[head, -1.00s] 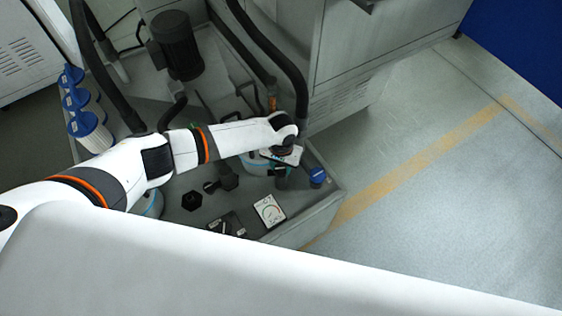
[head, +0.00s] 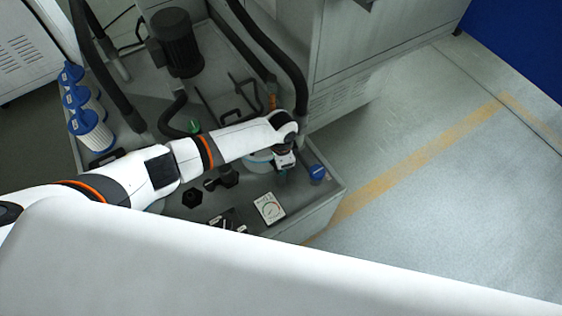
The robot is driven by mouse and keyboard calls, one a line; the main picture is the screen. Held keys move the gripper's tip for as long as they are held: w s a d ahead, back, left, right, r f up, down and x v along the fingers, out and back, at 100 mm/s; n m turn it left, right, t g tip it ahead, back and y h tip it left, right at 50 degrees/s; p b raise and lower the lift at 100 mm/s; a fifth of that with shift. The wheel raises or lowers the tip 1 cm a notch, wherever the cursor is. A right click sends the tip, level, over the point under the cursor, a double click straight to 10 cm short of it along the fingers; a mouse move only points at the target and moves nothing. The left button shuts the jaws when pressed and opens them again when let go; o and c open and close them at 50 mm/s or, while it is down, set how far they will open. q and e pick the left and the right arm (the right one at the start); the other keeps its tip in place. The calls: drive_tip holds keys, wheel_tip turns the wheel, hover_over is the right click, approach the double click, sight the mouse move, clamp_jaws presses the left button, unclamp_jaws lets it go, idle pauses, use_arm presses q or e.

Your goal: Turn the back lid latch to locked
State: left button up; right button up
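My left arm comes in from the left over the grey tank top. My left gripper (head: 281,176) points down near the tank's right end. Its fingers are small and dark, and I cannot tell whether they are open or shut, or whether they touch anything. A round pale lid with a bluish edge (head: 258,163) lies just left of the gripper, partly hidden by the arm. I cannot make out the back lid latch or its position. My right gripper is not in view.
A blue cap (head: 317,173) sits right of the gripper. A white dial gauge (head: 269,208) and black knobs (head: 192,198) lie nearer. A black motor (head: 176,43), dark hoses (head: 289,60) and blue-topped filters (head: 90,130) stand behind. Open floor (head: 440,180) is at the right.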

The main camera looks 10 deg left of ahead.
use_arm(q)
drive_tip(key=shift+m, duration=1.1)
drive_tip(key=o, duration=1)
drive_tip(key=shift+r, duration=0.1)
wheel_tip(320, 180, up, 12)
drive_tip(key=shift+f+b, duration=0.1)
drive_tip(key=shift+b, duration=0.5)
